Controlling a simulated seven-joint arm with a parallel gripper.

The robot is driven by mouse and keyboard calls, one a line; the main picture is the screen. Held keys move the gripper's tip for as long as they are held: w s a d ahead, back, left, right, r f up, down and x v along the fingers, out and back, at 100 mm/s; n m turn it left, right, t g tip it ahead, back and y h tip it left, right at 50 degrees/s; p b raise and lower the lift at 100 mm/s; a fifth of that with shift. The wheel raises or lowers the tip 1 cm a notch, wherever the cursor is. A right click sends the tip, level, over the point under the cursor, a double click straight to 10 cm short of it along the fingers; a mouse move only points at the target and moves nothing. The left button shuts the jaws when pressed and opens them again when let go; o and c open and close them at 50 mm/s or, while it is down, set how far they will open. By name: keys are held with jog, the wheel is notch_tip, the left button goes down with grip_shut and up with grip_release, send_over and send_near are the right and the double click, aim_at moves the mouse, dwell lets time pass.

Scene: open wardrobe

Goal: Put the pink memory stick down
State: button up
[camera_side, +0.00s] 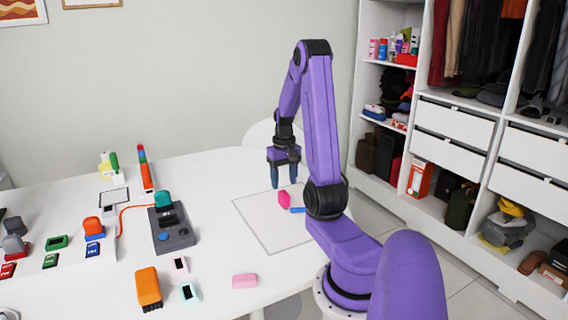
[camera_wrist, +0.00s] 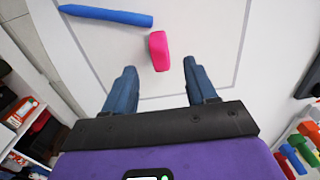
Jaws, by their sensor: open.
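The pink memory stick (camera_side: 284,199) lies on the white outlined mat (camera_side: 262,224) on the table. It also shows in the wrist view (camera_wrist: 159,51), ahead of and between my two blue fingers, with clear space on both sides. My gripper (camera_side: 285,181) is open and empty, pointing down just behind the stick in the side view. In the wrist view my gripper (camera_wrist: 161,81) has its fingers wide apart, and neither touches the stick.
A blue pen-like stick (camera_wrist: 108,15) lies close to the pink one. A grey device (camera_side: 173,238) with a teal knob, an orange block (camera_side: 148,288) and a pale pink block (camera_side: 244,281) stand on the table. An open wardrobe (camera_side: 450,120) is at the right.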

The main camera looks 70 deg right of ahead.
aim_at(284, 192)
notch_tip(284, 192, up, 6)
jog(key=w+a+n, duration=0.4)
jog(key=a+n, duration=0.1)
jog(key=a, duration=0.7)
jog(key=w+a+n, duration=0.3)
jog(key=a+n, duration=0.2)
jog(key=a, duration=0.8)
jog(key=s+a+n, duration=1.1)
jog(key=s+a, duration=0.3)
jog(key=s, duration=0.2)
jog(key=shift+s+a+n, duration=0.15)
jog(key=shift+a+n, duration=0.15)
jog(key=shift+a, duration=0.1)
jog(key=shift+f, duration=0.1)
